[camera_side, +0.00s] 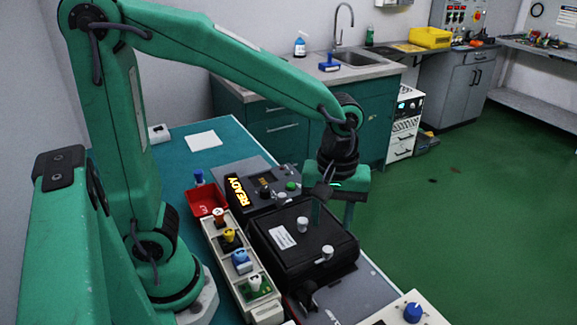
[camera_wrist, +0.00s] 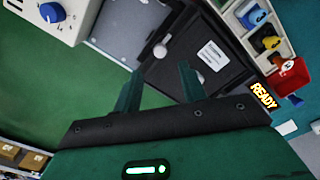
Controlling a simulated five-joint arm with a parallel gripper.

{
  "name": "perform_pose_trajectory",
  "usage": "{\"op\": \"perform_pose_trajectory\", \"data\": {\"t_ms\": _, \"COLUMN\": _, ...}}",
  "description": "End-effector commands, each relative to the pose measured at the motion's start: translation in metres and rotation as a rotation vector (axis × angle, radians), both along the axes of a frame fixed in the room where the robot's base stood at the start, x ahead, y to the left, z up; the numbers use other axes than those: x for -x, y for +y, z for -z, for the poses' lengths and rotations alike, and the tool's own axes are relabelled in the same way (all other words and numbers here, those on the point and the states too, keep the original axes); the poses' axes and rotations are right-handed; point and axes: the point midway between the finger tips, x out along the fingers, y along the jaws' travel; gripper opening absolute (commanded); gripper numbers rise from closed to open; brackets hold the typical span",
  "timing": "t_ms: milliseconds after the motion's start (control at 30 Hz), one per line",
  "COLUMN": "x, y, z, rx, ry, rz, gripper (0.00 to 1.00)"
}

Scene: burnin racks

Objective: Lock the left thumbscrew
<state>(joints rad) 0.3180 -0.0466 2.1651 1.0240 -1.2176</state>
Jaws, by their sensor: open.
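A black box (camera_side: 270,228) with a white label stands on the bench, and two pale thumbscrews show on it. One thumbscrew (camera_side: 303,223) is farther left and back in the side view; the other (camera_side: 327,252) is nearer the front right edge. In the wrist view one thumbscrew (camera_wrist: 160,50) shows clear ahead of the fingers. The other is mostly hidden by the right finger. I cannot tell which one the task calls left. My gripper (camera_side: 334,210) is open above the back right of the box, fingers pointing down and empty. It also shows in the wrist view (camera_wrist: 158,88).
A grey unit with a lit READY display (camera_side: 241,191) stands behind the box. A pale tray (camera_side: 226,257) of coloured connectors lies along its left side, with a red bin (camera_side: 206,199) beyond. A white unit with a blue knob (camera_side: 412,312) is at front right.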

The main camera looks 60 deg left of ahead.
Motion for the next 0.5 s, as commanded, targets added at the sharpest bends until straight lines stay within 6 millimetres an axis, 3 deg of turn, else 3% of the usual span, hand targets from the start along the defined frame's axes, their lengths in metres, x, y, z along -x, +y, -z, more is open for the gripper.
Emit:
{"op": "perform_pose_trajectory", "data": {"t_ms": 267, "x": 0.000, "y": 0.000, "z": 0.006, "rx": -0.001, "ry": 0.001, "rz": 0.001, "gripper": 0.41}}
{"op": "perform_pose_trajectory", "data": {"t_ms": 500, "x": 0.001, "y": 0.001, "z": 0.029, "rx": -0.001, "ry": 0.003, "rz": 0.001, "gripper": 0.41}}
